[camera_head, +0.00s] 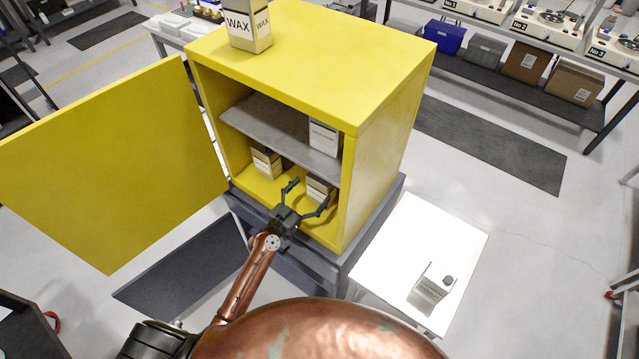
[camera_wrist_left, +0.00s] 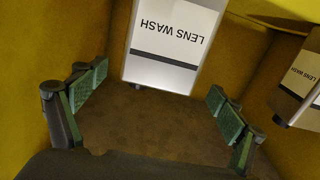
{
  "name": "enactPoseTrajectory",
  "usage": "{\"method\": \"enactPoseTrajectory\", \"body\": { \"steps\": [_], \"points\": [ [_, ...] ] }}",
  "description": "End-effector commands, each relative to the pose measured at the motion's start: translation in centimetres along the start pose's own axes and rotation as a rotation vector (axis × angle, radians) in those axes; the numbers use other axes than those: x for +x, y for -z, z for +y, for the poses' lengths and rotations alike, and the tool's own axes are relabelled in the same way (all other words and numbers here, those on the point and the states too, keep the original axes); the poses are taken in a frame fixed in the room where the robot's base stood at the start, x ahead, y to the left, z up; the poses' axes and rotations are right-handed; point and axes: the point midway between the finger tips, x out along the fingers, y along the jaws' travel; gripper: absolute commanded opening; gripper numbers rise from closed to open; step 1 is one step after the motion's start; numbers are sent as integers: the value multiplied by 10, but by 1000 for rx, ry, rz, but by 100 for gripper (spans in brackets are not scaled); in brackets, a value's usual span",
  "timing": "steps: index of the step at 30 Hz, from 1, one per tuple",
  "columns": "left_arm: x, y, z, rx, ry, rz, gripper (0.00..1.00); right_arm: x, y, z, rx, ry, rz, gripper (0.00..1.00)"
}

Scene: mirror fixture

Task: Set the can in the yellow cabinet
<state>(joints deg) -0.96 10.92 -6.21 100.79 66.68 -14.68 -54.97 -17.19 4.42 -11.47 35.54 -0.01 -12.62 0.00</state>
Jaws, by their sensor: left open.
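The yellow cabinet (camera_head: 386,120) stands with its door swung open to the left. Inside, two white-and-tan cans stand on the cabinet floor, a left one (camera_head: 266,162) and a right one (camera_head: 319,187); another can (camera_head: 324,137) stands on the grey shelf. My left gripper (camera_head: 309,194) is open at the lower compartment, in front of the right floor can. In the left wrist view, a can labelled LENS WASH (camera_wrist_left: 165,45) appears upside down between and beyond the spread fingers, seemingly untouched. A second can (camera_wrist_left: 301,75) shows at the right edge. My right gripper is not in view.
A WAX can (camera_head: 249,30) stands on the cabinet top. A white side table (camera_head: 425,235) at right bears another can (camera_head: 432,285) near its front edge. The open door (camera_head: 110,165) bounds the left side. Benches with equipment line the back.

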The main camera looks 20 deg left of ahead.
Motion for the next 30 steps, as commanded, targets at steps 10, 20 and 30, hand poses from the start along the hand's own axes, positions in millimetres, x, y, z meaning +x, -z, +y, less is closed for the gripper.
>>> {"method": "enactPoseTrajectory", "body": {
  "steps": [10, 20, 30],
  "points": [
    [-55, -1, 0, 0, 0, 1, 89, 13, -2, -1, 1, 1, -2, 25],
    [-61, 1, 0, 0, 0, 1, 89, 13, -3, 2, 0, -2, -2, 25],
    [-96, -102, 9, -28, -22, -234, 89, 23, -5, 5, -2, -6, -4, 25]
  ]
}}
